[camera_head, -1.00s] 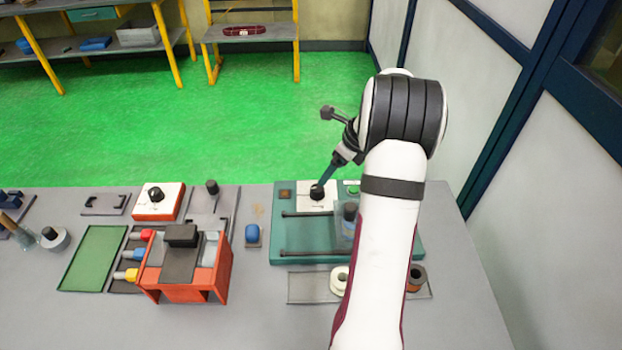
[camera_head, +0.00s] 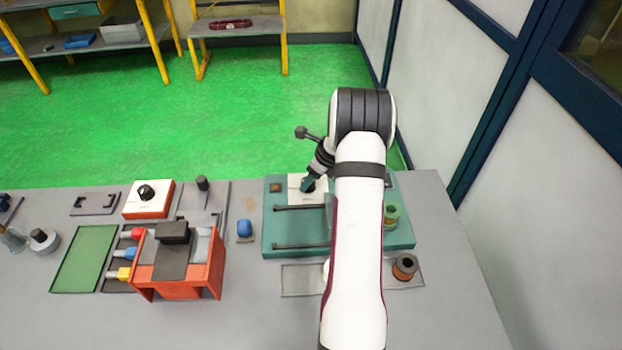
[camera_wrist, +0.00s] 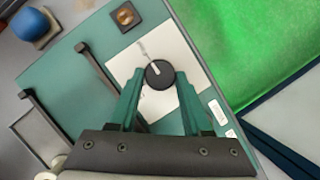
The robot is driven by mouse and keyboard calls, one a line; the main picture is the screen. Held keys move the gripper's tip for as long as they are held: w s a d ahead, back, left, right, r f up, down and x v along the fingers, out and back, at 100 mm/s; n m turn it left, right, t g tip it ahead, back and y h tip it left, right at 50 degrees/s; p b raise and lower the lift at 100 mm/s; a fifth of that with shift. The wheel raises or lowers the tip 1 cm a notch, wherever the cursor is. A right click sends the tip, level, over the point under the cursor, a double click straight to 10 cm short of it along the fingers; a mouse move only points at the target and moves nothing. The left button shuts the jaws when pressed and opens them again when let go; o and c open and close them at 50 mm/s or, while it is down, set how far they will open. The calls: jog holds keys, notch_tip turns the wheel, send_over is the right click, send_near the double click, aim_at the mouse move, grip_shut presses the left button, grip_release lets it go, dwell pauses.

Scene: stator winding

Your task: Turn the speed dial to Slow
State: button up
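The speed dial (camera_wrist: 159,74) is a round black knob with a pale pointer line. It sits on a white plate (camera_wrist: 187,62) of the green machine (camera_wrist: 60,68). A faint mark shows on the plate above the dial; I cannot read any setting names. My gripper (camera_wrist: 160,78) is open, with one green finger on each side of the dial and a small gap visible on both sides. In the head view my gripper (camera_head: 308,185) is over the white plate (camera_head: 294,184) and hides most of the dial.
A brown square button (camera_wrist: 125,15) and dark rails (camera_wrist: 98,75) lie beside the plate on the machine. A second black knob sits on an orange box (camera_head: 150,210) to the left. A blue part (camera_head: 244,229) stands left of the machine. An orange fixture (camera_head: 178,270) stands in front.

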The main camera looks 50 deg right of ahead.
grip_shut()
jog(key=n, duration=0.2)
jog(key=n+y, duration=0.1)
jog(key=shift+d+n+g, duration=0.2)
jog(key=shift+n+g, duration=0.1)
jog(key=shift+n, duration=0.1)
jog(key=n+y, duration=0.1)
jog(key=n, duration=0.2)
jog(key=shift+w+d+n+g+y, duration=0.1)
jog(key=shift+n+g+y, duration=0.2)
jog(key=shift+n+y, duration=0.1)
jog(key=n, duration=0.1)
jog(key=n+g, duration=0.1)
jog(key=n, duration=0.1)
jog(key=shift+w+d+n+y, duration=0.1)
jog(key=shift+w+n+y, duration=0.05)
jog(key=shift+n+y, duration=0.15)
jog(key=shift+w+n+g+y, duration=0.15)
jog(key=shift+n+g, duration=0.25)
jog(key=shift+n, duration=0.5)
jog(key=shift+n+g+y, duration=0.15)
jog(key=shift+n+g, duration=0.25)
jog(key=shift+n, duration=0.5)
